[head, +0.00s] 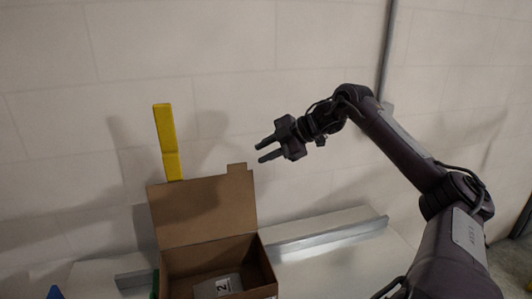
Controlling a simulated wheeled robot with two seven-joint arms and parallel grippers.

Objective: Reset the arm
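My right gripper (266,151) is raised in front of the wall, right of and above the open cardboard box. Its two fingers point left with a gap between them and nothing held. My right arm reaches in from the lower right, bent at the elbow. My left gripper is not in the head view.
An open cardboard box (203,255) with its lid up stands at the bottom centre, with a grey item labelled 2 (217,287) inside. Behind it rises a yellow post (168,141). A metal rail (330,236) lies along the white surface (345,268). A grey pipe (387,50) runs up the wall.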

